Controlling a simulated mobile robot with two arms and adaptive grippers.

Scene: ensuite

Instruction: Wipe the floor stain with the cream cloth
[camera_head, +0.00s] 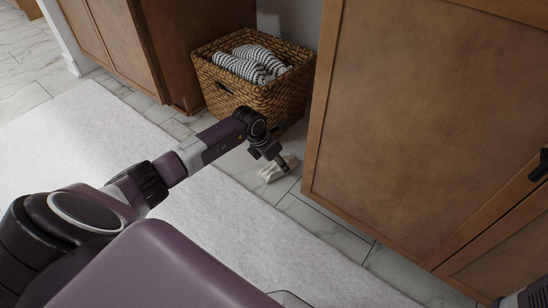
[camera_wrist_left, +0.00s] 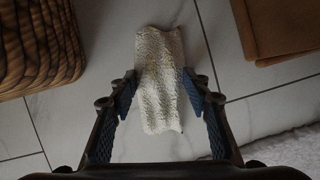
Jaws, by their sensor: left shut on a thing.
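The cream cloth (camera_wrist_left: 160,95) is a pale, textured strip between the fingers of my left gripper (camera_wrist_left: 160,88) in the left wrist view. The fingers are closed in on its two sides. In the head view, my left gripper (camera_head: 278,160) points down at the floor beside the cabinet, with the cloth (camera_head: 272,173) at its tips. The cloth is at or very near the tiles; contact is hard to tell. No stain shows in either view; the cloth and gripper cover part of the floor. My right gripper does not show clearly; only a dark part of mine is at the lower right corner.
A wicker basket (camera_head: 238,100) with striped towels (camera_head: 250,62) stands just behind the gripper. A wooden cabinet (camera_head: 415,110) rises close on the right. A white rug (camera_head: 225,225) lies in front, with a strip of marble tile (camera_head: 325,222) between.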

